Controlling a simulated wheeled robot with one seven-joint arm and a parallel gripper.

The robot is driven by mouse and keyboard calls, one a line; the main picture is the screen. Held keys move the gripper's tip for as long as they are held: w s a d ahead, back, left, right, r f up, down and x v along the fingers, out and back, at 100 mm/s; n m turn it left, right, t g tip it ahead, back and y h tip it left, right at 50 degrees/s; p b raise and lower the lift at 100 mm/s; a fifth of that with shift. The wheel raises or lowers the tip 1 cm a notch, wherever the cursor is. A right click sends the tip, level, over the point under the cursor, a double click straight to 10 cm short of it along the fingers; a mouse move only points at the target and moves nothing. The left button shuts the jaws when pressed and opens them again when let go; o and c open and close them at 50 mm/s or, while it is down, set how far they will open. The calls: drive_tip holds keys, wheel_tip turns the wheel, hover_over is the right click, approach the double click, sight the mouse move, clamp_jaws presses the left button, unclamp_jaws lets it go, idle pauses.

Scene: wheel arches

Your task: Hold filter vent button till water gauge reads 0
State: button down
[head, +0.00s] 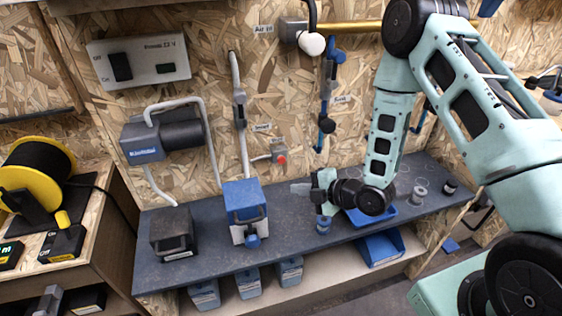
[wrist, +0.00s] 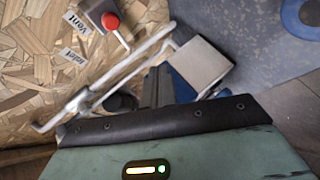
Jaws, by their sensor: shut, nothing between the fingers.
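The red vent button (head: 281,159) sits on a small grey fitting on the chipboard wall, beside a pipe. It also shows in the wrist view (wrist: 110,21), near a "Vent" label (wrist: 77,22). A blue-topped filter unit (head: 243,197) stands on the bench, below and left of the button. My gripper (head: 300,188) is shut and empty, above the bench, to the right of the filter unit and lower than the button. It is apart from the button in the wrist view. I cannot make out a water gauge or its reading.
Grey pipes (head: 240,110) run down the wall left of the button. A dark box (head: 172,233) stands on the bench's left. A blue tray (head: 372,217) and small cylinders (head: 419,193) are on the right. A white switch panel (head: 140,60) hangs upper left.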

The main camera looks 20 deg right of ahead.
sight(281, 160)
drive_tip(key=w, duration=0.8)
drive_tip(key=shift+w, duration=0.4)
drive_tip(key=shift+w, duration=0.1)
idle(1.9)
drive_tip(key=shift+w, duration=0.3)
drive_tip(key=shift+w+r+b, duration=0.1)
drive_tip(key=shift+w+b, duration=0.2)
drive_tip(key=shift+w, duration=0.25)
idle(3.9)
